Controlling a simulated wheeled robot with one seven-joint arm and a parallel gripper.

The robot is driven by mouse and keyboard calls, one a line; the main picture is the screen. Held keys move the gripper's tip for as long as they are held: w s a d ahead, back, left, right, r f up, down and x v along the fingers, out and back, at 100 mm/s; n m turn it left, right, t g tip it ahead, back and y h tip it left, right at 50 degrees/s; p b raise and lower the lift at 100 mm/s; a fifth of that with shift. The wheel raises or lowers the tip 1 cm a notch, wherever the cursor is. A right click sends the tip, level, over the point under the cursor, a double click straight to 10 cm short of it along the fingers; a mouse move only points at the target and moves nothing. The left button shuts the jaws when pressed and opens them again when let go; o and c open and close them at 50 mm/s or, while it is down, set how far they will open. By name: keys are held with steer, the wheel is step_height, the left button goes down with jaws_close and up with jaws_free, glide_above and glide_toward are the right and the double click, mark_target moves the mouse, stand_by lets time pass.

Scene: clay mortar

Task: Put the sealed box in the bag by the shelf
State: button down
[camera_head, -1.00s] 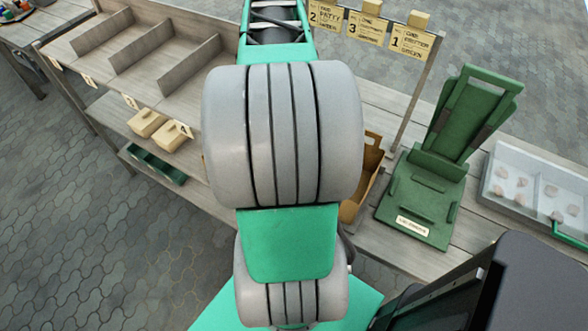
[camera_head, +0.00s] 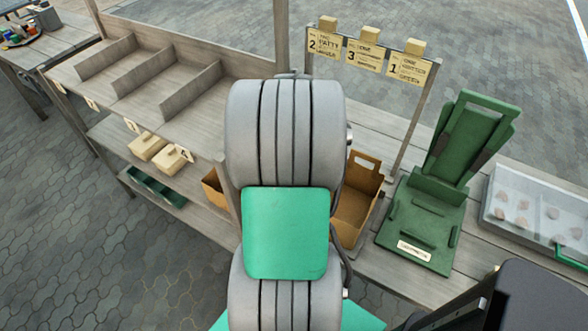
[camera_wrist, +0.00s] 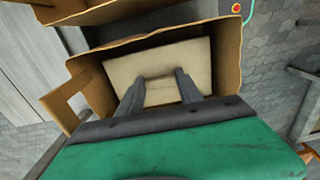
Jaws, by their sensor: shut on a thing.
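The sealed box (camera_wrist: 190,58) is a pale beige block in the wrist view. My gripper (camera_wrist: 161,80) is shut on its near part. The box shows within the open mouth of a brown paper bag (camera_wrist: 80,92); how deep it sits is hard to tell. In the head view this appears to be the brown bag (camera_head: 365,177) on the bench, right of my arm and partly hidden by it. My gripper and the held box are hidden behind my arm there.
Another brown container (camera_head: 211,187) shows left of my arm. Two beige boxes (camera_head: 147,146) sit on the lower shelf, above a green tray (camera_head: 155,188). A green stand (camera_head: 425,215) and a clear-lidded case (camera_head: 530,205) stand right of the bag.

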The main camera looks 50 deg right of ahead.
steer(key=shift+f, duration=0.1)
steer(key=shift+f, duration=0.15)
steer(key=c, duration=0.8)
jaws_free()
step_height(320, 180, up, 12)
steer(key=w+a+t, duration=0.1)
steer(key=w+a, duration=0.6)
steer(key=a, duration=0.5)
steer(key=a+f+t, duration=0.1)
steer(key=a+t, duration=0.1)
steer(key=a, duration=1.7)
steer(key=shift+a+m, duration=0.4)
